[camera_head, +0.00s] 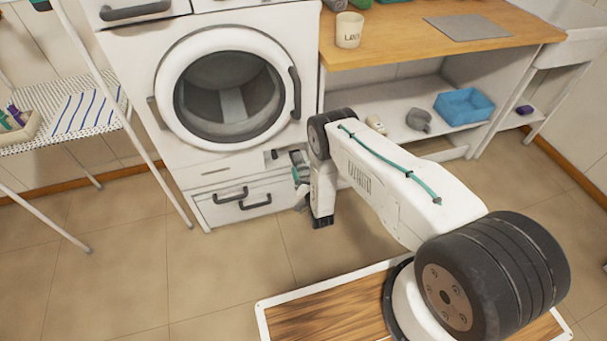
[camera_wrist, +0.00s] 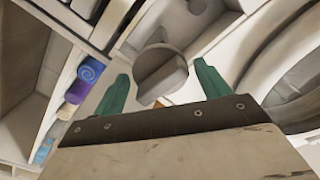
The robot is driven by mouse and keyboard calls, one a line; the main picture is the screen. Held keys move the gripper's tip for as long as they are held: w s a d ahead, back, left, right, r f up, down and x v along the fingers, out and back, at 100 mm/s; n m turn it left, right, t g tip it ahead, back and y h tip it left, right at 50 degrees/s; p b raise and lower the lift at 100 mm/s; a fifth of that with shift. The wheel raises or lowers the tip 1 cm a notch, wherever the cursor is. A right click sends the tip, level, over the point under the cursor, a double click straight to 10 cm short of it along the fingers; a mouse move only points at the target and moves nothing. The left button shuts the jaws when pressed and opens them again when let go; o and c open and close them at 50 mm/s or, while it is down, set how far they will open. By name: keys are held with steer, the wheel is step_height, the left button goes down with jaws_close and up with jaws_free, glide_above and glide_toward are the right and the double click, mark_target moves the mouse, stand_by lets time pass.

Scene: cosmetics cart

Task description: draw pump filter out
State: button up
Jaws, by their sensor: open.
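The pump filter (camera_wrist: 158,66) is a round grey knob with a raised grip bar across its face. It sits in a light recess low on the front of the white washing machine (camera_head: 196,170). In the wrist view my gripper (camera_wrist: 161,74) is open, with one green finger on each side of the knob. A gap shows beside each finger, and I see no contact. I cannot tell how deep the fingertips reach. In the head view my gripper (camera_head: 299,168) is at the machine's lower right, and the filter is hidden behind it.
A drawer with dark handles (camera_head: 240,200) is below the washer door (camera_head: 230,85). On the right, a wooden counter (camera_head: 440,40) stands over a shelf with a blue basket (camera_head: 464,106). A drying rack (camera_head: 95,105) stands on the left.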

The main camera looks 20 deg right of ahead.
steer(key=s, duration=0.7)
stand_by(0.3)
